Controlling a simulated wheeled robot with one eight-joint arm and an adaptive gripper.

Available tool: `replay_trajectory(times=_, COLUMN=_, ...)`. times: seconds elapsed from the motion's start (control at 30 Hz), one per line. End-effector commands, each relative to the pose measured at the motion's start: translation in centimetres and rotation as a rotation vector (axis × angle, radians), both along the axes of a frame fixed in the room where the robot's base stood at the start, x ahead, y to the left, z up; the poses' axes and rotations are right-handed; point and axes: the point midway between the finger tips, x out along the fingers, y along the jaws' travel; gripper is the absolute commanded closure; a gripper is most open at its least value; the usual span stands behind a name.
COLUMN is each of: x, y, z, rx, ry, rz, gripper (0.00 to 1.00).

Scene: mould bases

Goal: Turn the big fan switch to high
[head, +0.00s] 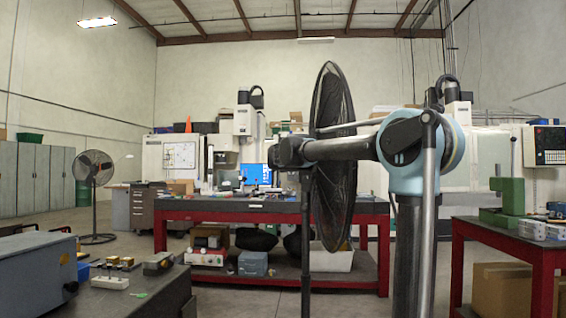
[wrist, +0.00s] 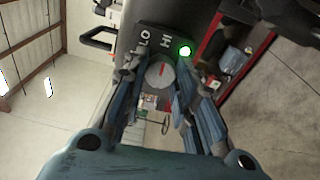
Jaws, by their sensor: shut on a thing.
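The big fan (head: 333,120) stands on a dark post in the middle of the head view, its round cage nearly edge-on. In the wrist view its dark switch panel (wrist: 150,40) carries the white letters LO and HI. A round grey knob (wrist: 160,76) with a small red mark sits below the letters. A green light (wrist: 184,50) glows near HI. My gripper (wrist: 160,72) has a finger on each side of the knob and is shut on it. The exact knob setting is hard to read. In the head view my arm hides the knob and fingers.
A red workbench (head: 200,208) stands behind the fan, and another red bench (head: 500,237) is at the right. A grey table (head: 130,295) with small parts is front left. A smaller fan (head: 93,168) stands far left. Open floor lies between.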

Motion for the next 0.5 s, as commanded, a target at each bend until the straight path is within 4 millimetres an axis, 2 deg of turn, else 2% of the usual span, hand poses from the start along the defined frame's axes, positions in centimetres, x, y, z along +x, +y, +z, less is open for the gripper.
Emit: replay_trajectory(times=0.5, x=-0.01, y=-0.04, z=-0.16, rx=0.102, ry=0.01, rz=-0.001, gripper=0.98)
